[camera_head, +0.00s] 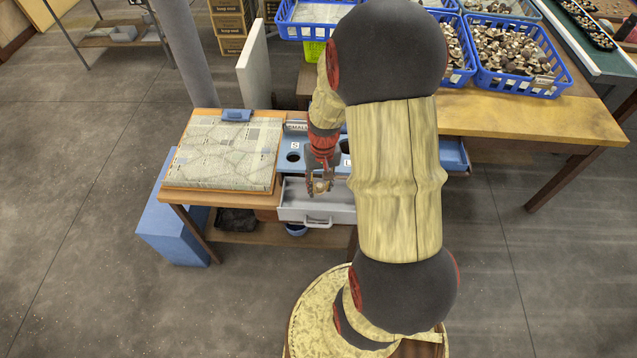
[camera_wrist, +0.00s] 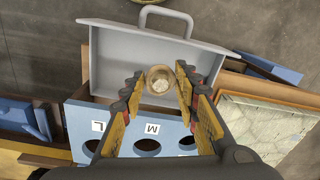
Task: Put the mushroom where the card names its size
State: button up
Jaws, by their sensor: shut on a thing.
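My gripper (camera_head: 319,188) is shut on a small tan mushroom (camera_head: 322,186) and holds it above the open grey drawer (camera_head: 317,214). In the wrist view the round mushroom (camera_wrist: 160,80) sits between the fingertips. The blue sorting panel (camera_wrist: 75,120) has round holes, with the letters L and M readable in the wrist view. In the head view the S hole (camera_head: 293,157) is at the panel's left, and the L end is partly behind my arm. A card (camera_head: 297,126) at the panel's back edge appears to read SMALL, partly hidden.
A map-like patterned board (camera_head: 224,153) lies left of the panel, with a blue object (camera_head: 236,115) at its back edge. Blue crates of mushrooms (camera_head: 520,90) stand on the wooden table (camera_head: 580,120) at right. The drawer looks empty.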

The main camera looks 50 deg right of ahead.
jog(key=shift+f+b, duration=4.25)
jog(key=shift+f, duration=1.25)
jog(key=o, duration=0.9)
jog(key=shift+c, duration=0.2)
jog(key=r, duration=1.2)
jog(key=shift+s+d, duration=0.2)
